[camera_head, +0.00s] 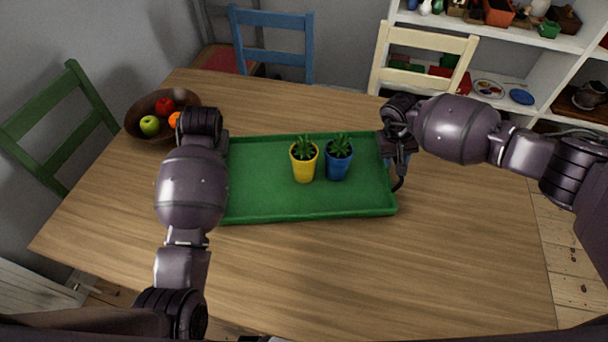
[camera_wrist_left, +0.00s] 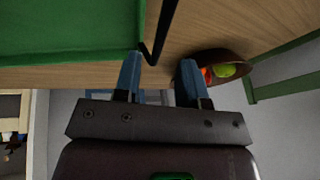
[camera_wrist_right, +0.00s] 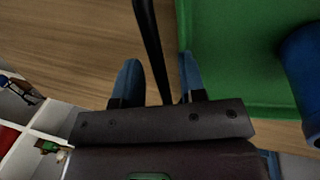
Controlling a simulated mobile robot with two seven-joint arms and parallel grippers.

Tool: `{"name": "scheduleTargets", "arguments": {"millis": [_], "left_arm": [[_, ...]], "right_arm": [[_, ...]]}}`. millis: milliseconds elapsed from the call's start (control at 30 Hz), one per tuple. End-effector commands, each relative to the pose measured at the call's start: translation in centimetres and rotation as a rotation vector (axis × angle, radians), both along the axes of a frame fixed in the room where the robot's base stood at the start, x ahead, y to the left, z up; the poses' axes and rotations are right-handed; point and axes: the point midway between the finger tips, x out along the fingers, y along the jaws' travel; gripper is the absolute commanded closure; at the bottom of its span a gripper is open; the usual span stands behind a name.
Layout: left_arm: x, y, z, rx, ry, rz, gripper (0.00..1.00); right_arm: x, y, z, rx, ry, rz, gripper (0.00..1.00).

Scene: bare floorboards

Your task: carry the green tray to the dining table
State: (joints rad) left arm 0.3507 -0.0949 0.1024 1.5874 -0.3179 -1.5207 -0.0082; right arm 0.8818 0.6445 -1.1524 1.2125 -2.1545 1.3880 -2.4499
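The green tray (camera_head: 270,207) lies level on the wooden dining table (camera_head: 330,265), with a yellow potted plant (camera_head: 304,163) and a blue potted plant (camera_head: 338,160) upright on it. My right gripper (camera_head: 400,152) is at the tray's right end. In the right wrist view its fingers (camera_wrist_right: 160,82) are apart, with the black handle (camera_wrist_right: 150,45) running between them, not clamped. My left gripper is hidden behind its arm in the head view, at the tray's left end. In the left wrist view its fingers (camera_wrist_left: 158,78) are apart, with the other black handle (camera_wrist_left: 163,32) between them near the left finger.
A brown fruit bowl (camera_head: 135,112) stands close to the left arm at the table's back left. Green (camera_head: 60,130), blue (camera_head: 272,45) and cream (camera_head: 422,50) chairs stand around the table. A white shelf (camera_head: 545,85) is behind at right. The table front is clear.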

Motion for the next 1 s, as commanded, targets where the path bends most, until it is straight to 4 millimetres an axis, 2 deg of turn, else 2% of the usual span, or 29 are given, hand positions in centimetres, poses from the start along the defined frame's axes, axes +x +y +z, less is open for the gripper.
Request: {"name": "scheduleTargets", "arguments": {"millis": [100, 300, 567, 767, 1000], "left_arm": [[-0.8, -0.5, 2.1, -0.002, -0.002, 0.001, 0.62], [-1.9, -1.1, 4.9, 0.0, -0.001, 0.0, 0.62], [-2.4, -1.4, 6.3, 0.0, 0.0, 0.001, 0.62], [-2.4, -1.4, 6.3, 0.0, 0.001, 0.001, 0.62], [-2.4, -1.4, 6.3, 0.0, 0.001, 0.001, 0.62]], "right_arm": [[0.0, 0.0, 0.0, 0.0, 0.0, 0.0, 0.62], [0.0, 0.0, 0.0, 0.0, 0.0, 0.0, 0.62], [0.0, 0.1, 0.3, 0.0, -0.001, 0.0, 0.62], [0.1, 0.5, 2.6, 0.0, -0.004, 0.002, 0.62], [0.2, 1.4, 7.2, -0.001, -0.004, 0.003, 0.62]]}}
